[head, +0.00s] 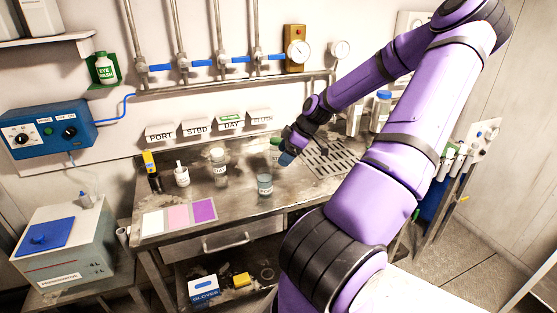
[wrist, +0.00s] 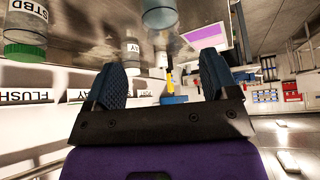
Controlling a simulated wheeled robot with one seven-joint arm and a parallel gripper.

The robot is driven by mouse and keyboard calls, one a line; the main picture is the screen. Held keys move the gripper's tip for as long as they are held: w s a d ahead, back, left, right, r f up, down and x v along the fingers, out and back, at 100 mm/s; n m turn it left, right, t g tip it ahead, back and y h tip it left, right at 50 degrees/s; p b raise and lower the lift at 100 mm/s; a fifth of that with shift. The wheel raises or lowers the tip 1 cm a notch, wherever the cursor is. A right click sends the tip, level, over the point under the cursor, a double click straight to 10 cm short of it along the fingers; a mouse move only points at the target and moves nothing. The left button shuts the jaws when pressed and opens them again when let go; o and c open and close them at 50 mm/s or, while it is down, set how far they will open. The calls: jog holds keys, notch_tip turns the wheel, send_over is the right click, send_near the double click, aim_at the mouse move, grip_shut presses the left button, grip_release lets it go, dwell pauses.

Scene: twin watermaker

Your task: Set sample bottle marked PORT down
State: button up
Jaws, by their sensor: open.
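My gripper (head: 287,159) is open over the bench, with no bottle between its fingers; the wrist view shows the two blue fingers spread apart (wrist: 162,64). A clear bottle with bluish contents (head: 265,185) stands upright on the bench, just in front of and apart from my gripper. A pale-capped clear bottle (head: 220,170) stands to its left. A green-capped bottle (head: 275,146) is partly hidden behind my gripper; in the wrist view its label reads STBD (wrist: 25,30). I cannot read PORT on any bottle. A PORT sign (head: 160,132) is on the back wall.
A white dropper bottle (head: 182,174) and a yellow-black instrument (head: 151,171) stand on the left of the bench (head: 240,218). A colour card (head: 179,216) lies at the front left. A drain grate (head: 332,158) is at the right. Pipes (head: 215,63) run above.

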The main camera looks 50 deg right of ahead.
jog(key=a+r+m+g+h, duration=0.2)
jog(key=a+r+g+h, duration=0.1)
jog(key=a+r, duration=0.55)
jog(key=a+r+m+g+h, duration=0.15)
jog(key=a+r, duration=0.35)
jog(key=a, duration=0.7)
jog(key=s+a+r+m+t, duration=0.3)
jog(key=s+a+r+t, duration=0.1)
jog(key=s+a+r, duration=0.9)
jog(key=shift+s+a+r+m+y, duration=0.3)
jog(key=shift+a+m+y, duration=0.05)
jog(key=shift+a, duration=0.4)
